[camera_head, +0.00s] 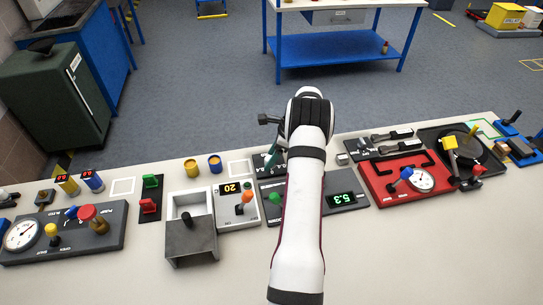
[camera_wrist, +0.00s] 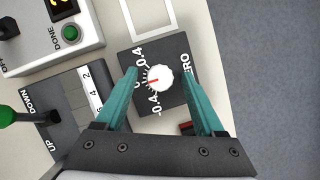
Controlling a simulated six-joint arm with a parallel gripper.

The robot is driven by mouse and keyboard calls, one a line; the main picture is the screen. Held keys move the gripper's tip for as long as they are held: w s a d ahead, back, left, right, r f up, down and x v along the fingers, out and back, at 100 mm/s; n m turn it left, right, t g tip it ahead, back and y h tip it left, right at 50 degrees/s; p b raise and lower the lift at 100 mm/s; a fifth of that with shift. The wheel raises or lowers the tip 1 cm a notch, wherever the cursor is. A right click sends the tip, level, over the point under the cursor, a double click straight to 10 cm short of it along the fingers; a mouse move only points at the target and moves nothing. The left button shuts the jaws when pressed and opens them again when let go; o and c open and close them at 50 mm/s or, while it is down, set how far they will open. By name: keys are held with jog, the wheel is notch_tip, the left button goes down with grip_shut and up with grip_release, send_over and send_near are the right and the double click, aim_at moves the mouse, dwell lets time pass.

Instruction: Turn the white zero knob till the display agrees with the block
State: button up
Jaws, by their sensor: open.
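The white zero knob (camera_wrist: 159,80) sits on a dark square plate (camera_wrist: 134,62) marked from -0.4 to 0.4, with "ZERO" partly covered. Its red mark points left, near the middle of the scale. My gripper (camera_wrist: 160,73) is open, with one teal finger on each side of the knob; I cannot tell whether either touches it. In the head view my gripper (camera_head: 273,152) is mostly behind my arm, and the knob is hidden. The green display (camera_head: 342,199) appears to read 5.3. I cannot identify the block for sure; a small grey block (camera_head: 342,158) lies right of my arm.
A green-tipped lever (camera_wrist: 30,117) stands by the UP/DOWN scale (camera_wrist: 82,90). A white box (camera_head: 237,204) with an orange number stands to the left. A red gauge panel (camera_head: 385,189) is to the right. Clear table lies in front.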

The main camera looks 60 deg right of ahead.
grip_shut()
dwell(0.3)
jog(key=shift+n, duration=0.3)
jog(key=n+g+y, duration=0.1)
jog(key=n, duration=0.2)
jog(key=shift+w+d+n, duration=0.1)
jog(key=shift+d+n, duration=0.05)
jog(key=shift+n, duration=0.15)
jog(key=n+g+y, duration=0.1)
jog(key=n, duration=0.2)
jog(key=shift+n, duration=0.4)
jog(key=shift+n+g, duration=0.3)
jog(key=shift+n, duration=0.1)
grip_release()
